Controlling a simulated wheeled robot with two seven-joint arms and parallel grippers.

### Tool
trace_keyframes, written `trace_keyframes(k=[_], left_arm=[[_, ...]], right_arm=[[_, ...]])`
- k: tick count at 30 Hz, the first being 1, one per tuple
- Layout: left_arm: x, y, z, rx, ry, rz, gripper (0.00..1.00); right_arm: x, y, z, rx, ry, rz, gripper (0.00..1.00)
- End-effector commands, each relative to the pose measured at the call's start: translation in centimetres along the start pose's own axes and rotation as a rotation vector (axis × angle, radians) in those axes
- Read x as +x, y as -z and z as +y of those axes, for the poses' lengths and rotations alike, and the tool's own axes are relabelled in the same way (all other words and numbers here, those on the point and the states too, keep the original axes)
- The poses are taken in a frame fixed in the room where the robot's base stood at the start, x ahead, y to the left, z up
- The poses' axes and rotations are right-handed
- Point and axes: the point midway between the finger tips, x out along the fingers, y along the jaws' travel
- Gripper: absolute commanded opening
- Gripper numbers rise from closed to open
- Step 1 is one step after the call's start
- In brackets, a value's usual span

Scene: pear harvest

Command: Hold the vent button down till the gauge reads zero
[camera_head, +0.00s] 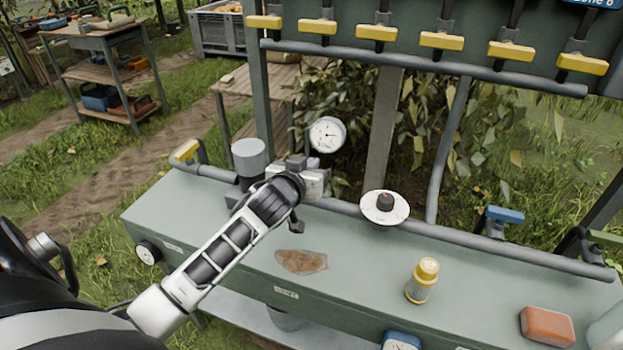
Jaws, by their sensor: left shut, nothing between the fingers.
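The round white gauge (327,134) stands behind the bench's rear pipe; its dark needle shows, but its numbers are too small to read. My left arm reaches in from the lower left, and my left gripper (298,178) is shut at the pale metal fitting (316,181) just below the gauge. The wrist covers part of that fitting, and I cannot tell whether the fingertips touch it. No vent button shows clearly there. A dark knob on a round white plate (385,207) stands to the right, apart from the gripper. My right gripper is not in view.
A grey cylinder (249,158) stands left of the gripper. Yellow-handled valves (376,32) line the panel above. The bench's middle is mostly clear.

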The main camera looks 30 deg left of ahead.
Motion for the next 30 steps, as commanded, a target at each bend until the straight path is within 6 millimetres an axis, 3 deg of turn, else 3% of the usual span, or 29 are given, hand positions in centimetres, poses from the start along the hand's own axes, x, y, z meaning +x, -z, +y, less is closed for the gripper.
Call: trace_keyframes(k=[3, 7, 21, 27, 30], left_arm=[[0.6, -2.1, 0.0, 0.0, 0.001, -0.005, 0.0], [0.9, -3.3, 0.0, 0.0, 0.0, -0.002, 0.0], [1.0, -4.0, 0.0, -0.001, -0.001, -0.001, 0.0], [1.6, -6.3, 0.0, -0.004, 0.0, -0.003, 0.0], [1.6, -6.3, -0.1, -0.002, 0.0, -0.004, 0.0]], right_arm=[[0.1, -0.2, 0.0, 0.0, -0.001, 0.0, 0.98], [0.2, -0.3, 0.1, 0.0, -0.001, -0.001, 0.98], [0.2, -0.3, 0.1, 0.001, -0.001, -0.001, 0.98], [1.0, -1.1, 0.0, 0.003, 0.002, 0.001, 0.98], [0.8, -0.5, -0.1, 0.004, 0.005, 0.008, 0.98]])
